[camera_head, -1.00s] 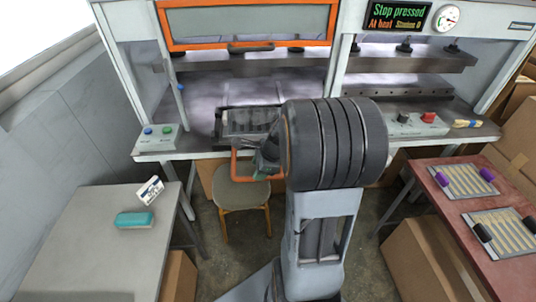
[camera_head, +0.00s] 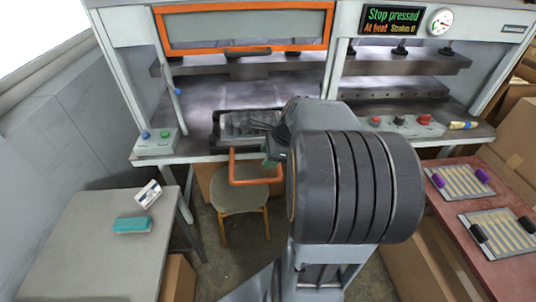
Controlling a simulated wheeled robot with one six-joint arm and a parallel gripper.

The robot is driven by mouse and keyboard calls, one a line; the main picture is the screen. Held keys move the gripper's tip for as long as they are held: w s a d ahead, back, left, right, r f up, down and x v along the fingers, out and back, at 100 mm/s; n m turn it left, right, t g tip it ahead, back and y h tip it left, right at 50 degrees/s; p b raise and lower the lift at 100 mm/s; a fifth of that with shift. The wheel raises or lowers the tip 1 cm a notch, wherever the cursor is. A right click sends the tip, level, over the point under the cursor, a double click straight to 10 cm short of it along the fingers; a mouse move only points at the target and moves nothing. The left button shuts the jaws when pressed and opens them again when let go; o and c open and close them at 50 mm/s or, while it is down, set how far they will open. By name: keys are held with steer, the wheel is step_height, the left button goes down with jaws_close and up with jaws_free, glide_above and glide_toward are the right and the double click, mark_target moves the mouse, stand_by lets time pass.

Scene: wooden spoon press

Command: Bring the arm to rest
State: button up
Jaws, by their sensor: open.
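My arm, with its thick dark ribbed joint, fills the lower middle right of the head view. My gripper (camera_head: 270,154) is just left of this joint, small and partly hidden by my arm. Its jaws are open, and I see nothing held in them. It is beside the orange loop handle (camera_head: 236,170) of a dark mould tray (camera_head: 232,132) at the front edge of the press (camera_head: 196,98). I cannot tell whether gripper and handle touch. The display (camera_head: 393,20) reads "Stop pressed" and "At heat".
A stool (camera_head: 240,198) stands below the handle. A grey table (camera_head: 90,225) at left holds a teal block (camera_head: 132,225) and a white card (camera_head: 148,193). A red table (camera_head: 500,266) at right holds racks of sticks (camera_head: 462,184). Button boxes (camera_head: 155,144) (camera_head: 407,126) sit on the press front.

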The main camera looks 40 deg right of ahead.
stand_by(0.3)
steer(key=s+a+r+n+h, duration=0.1)
steer(key=s+a+n, duration=0.2)
steer(key=a+n, duration=0.4)
steer(key=s+a+r+n+h, duration=0.1)
steer(key=s+a+n, duration=0.3)
steer(key=n, duration=1.2)
steer(key=a, duration=0.3)
steer(key=shift+a+n+h, duration=0.4)
steer(key=shift+d, duration=0.1)
